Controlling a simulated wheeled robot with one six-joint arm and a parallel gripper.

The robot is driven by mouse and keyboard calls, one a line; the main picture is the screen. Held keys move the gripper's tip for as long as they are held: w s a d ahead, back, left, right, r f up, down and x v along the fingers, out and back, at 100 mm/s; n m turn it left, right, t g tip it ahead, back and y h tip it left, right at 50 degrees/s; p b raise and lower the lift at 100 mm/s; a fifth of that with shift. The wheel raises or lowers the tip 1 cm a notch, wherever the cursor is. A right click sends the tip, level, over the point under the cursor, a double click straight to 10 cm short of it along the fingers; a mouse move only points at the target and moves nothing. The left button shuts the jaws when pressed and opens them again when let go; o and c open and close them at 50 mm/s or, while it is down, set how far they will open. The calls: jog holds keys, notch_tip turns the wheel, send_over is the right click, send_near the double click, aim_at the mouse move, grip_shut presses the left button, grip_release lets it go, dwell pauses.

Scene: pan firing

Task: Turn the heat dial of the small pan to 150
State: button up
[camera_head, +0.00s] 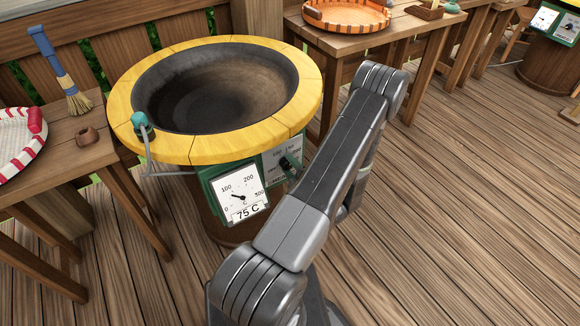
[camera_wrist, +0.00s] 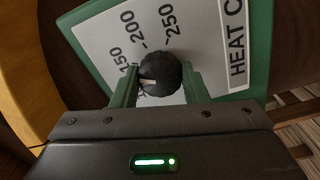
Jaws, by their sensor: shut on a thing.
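The small pan (camera_head: 120,98) has a wide yellow rim and a dark bowl. On its front, a green-framed gauge (camera_head: 240,190) reads 75 C. Beside it is the heat control panel (camera_head: 270,171), partly hidden by my arm; the panel's white face also fills the wrist view (camera_wrist: 205,50). My gripper (camera_wrist: 158,80) is shut on the black heat dial (camera_wrist: 162,68), with one green finger on each side. The dial's pale mark points left and slightly down, below the printed 150; 200 and 250 show further round. Lower markings are hidden by the dial and gripper.
A side table with a brush (camera_head: 60,70), a small brown pot (camera_head: 87,135) and a red-and-white tray (camera_head: 20,140) stands left. Another table with an orange tray (camera_head: 346,14) stands behind.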

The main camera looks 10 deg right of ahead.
jog(key=o, duration=1)
jog(key=shift+c, duration=0.2)
jog(key=v, duration=1.4)
jog(key=shift+w, duration=0.2)
jog(key=x, duration=1.3)
jog(key=shift+w+a, duration=0.15)
jog(key=shift+w, duration=0.15)
jog(key=shift+s, duration=0.15)
